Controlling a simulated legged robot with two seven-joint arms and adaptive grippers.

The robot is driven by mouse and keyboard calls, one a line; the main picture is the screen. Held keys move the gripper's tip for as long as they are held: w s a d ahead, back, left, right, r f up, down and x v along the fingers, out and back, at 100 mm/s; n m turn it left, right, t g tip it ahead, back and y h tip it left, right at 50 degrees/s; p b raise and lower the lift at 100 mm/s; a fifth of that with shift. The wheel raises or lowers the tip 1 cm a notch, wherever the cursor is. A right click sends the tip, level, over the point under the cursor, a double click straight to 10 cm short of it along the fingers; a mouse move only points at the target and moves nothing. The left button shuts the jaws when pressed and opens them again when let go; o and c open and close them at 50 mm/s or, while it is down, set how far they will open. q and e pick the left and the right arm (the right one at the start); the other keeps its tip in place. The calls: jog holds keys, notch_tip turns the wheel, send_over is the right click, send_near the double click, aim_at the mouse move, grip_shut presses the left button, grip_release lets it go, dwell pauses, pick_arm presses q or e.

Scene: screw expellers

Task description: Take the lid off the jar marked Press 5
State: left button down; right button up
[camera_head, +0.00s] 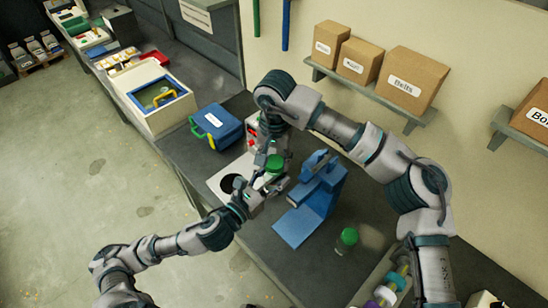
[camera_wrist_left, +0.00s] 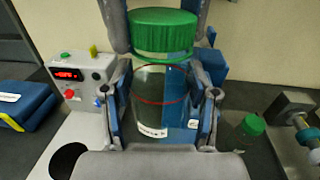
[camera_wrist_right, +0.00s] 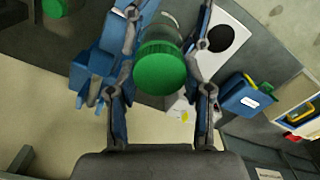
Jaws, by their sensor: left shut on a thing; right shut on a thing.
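A clear jar (camera_wrist_left: 150,92) with a green lid (camera_wrist_left: 165,30) stands upright between my grippers. Its white label (camera_wrist_left: 152,131) is too small to read. My left gripper (camera_wrist_left: 162,105) is shut on the jar's body. My right gripper (camera_wrist_right: 160,75) is shut on the green lid (camera_wrist_right: 160,68), one finger on each side. The lid sits at the jar's mouth; I cannot tell whether it is loose. In the head view the lid (camera_head: 275,163) shows between the two grippers, and the arms hide most of the jar. A second green-lidded jar (camera_head: 346,242) stands apart to the right.
A blue stand (camera_head: 312,205) is close on the right of the held jar. A white plate with a black round hole (camera_head: 232,183) lies left of it. A control box with a red display (camera_wrist_left: 70,75) stands behind. A blue case (camera_head: 215,127) is farther left. Wall shelves carry cardboard boxes (camera_head: 415,80).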

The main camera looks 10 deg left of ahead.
pick_arm(q)
jog(key=shift+s+d, duration=0.1)
pick_arm(e)
jog(key=shift+r, duration=0.15)
jog(key=shift+a+r, duration=0.1)
jog(key=shift+r, duration=0.85)
